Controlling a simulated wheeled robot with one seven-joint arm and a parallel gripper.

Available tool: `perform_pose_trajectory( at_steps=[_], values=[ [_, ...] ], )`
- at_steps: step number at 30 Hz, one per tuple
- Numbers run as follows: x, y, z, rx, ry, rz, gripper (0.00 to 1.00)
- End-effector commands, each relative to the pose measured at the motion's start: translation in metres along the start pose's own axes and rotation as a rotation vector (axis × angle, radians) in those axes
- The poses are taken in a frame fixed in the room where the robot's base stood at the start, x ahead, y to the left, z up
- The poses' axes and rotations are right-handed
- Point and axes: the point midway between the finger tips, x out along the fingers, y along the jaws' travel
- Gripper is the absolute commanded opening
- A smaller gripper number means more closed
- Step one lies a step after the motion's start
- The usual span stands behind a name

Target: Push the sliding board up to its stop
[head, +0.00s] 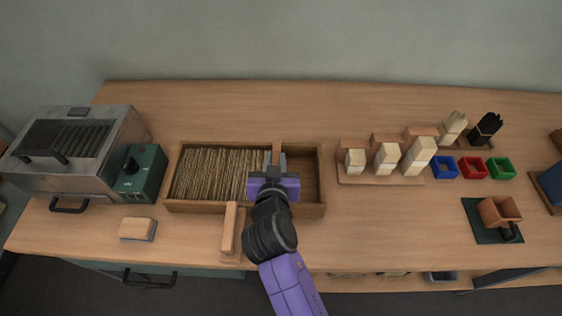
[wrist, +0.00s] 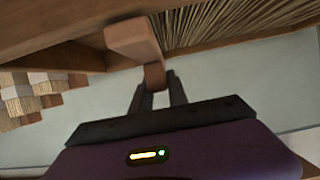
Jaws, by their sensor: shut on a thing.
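The sliding board (head: 277,147) is a light wooden divider standing in a long wooden tray (head: 245,209). Bristles (head: 212,172) fill the tray to its left, and the compartment to its right (head: 304,172) is empty. My gripper (head: 273,162) is over the tray at the board, and my wrist hides part of the board in the head view. In the wrist view my gripper (wrist: 157,92) is shut on a brown grip on the board (wrist: 135,40). Whether the board touches the bristles along its whole face is hidden.
A wooden piece (head: 229,230) stands at the tray's front, near my arm. A brush block (head: 137,229), green box (head: 139,173) and metal unit (head: 75,150) are at left. Wooden blocks on a stand (head: 385,160) and small coloured bins (head: 472,167) are at right.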

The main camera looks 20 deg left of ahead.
Motion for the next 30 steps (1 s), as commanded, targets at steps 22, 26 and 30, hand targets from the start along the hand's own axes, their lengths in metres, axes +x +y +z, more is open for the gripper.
perform_pose_trajectory(
  at_steps=[22, 26, 30],
  values=[
    [-0.022, 0.000, 0.001, 0.000, 0.000, -0.002, 0.42],
    [-0.043, 0.000, 0.001, 0.000, 0.000, -0.002, 0.42],
    [-0.063, 0.000, 0.002, 0.000, -0.002, -0.001, 0.42]
  ],
)
